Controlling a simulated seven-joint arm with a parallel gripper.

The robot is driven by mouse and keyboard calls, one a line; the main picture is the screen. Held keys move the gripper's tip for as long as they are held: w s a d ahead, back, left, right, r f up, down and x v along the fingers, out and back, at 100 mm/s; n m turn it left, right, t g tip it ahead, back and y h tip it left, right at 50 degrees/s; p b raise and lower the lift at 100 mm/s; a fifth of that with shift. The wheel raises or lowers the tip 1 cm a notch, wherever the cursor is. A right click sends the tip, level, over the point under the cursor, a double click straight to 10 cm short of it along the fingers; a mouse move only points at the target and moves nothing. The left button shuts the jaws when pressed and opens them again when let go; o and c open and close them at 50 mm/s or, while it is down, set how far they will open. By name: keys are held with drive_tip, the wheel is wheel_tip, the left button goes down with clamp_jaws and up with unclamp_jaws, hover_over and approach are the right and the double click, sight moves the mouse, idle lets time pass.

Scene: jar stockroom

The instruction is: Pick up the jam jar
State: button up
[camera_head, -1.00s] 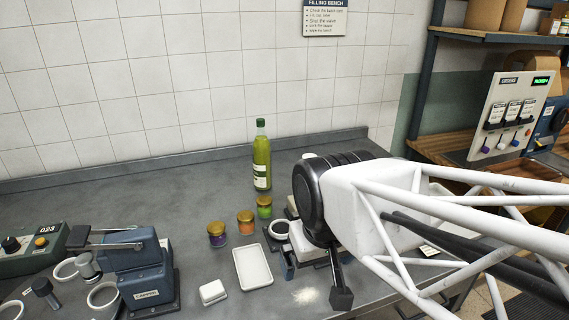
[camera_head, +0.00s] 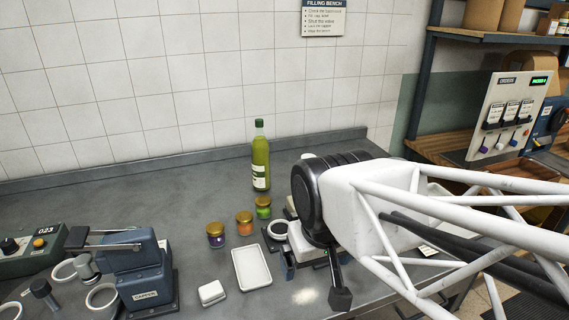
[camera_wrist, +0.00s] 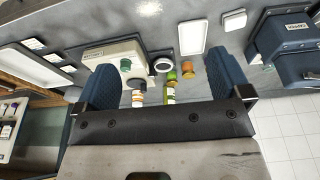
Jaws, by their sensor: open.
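Three small jars with gold lids stand in a slanting row on the grey bench: a purple jar (camera_head: 215,236), an orange jar (camera_head: 244,224) and a green jar (camera_head: 263,208). I cannot tell from labels which holds jam. In the wrist view the green jar (camera_wrist: 171,76) and the orange jar (camera_wrist: 187,72) show between the fingers, beyond the tips; the purple one is not clearly seen there. My gripper (camera_wrist: 160,88) is open and empty, its blue fingers wide apart. In the head view it is mostly hidden by my wrist, to the right of the jars.
A tall green bottle (camera_head: 261,160) stands behind the jars. A white tray (camera_head: 251,268) and a small white block (camera_head: 212,292) lie in front. A white ring on a dark stand (camera_head: 278,229) is beside the green jar. A blue capper (camera_head: 140,270) stands at left.

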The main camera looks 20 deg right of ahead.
drive_tip(key=shift+w, duration=0.1)
drive_tip(key=w+d+r+t, duration=0.1)
drive_tip(key=w+t, duration=0.1)
drive_tip(key=w, duration=0.8)
drive_tip(key=w+d+r+t, duration=0.1)
drive_tip(key=w+d, duration=0.1)
drive_tip(key=w, duration=0.7)
drive_tip(key=m+t+h, duration=0.4)
drive_tip(key=t+h, duration=0.1)
drive_tip(key=t, duration=0.2)
hover_over(309, 156)
drive_tip(key=s+a, duration=0.2)
drive_tip(key=s, duration=0.3)
wheel_tip(309, 156, down, 11)
drive_tip(key=shift+w+a, duration=0.1)
drive_tip(key=shift+f, duration=0.15)
drive_tip(key=shift+f, duration=2.8)
drive_tip(key=shift+f, duration=0.15)
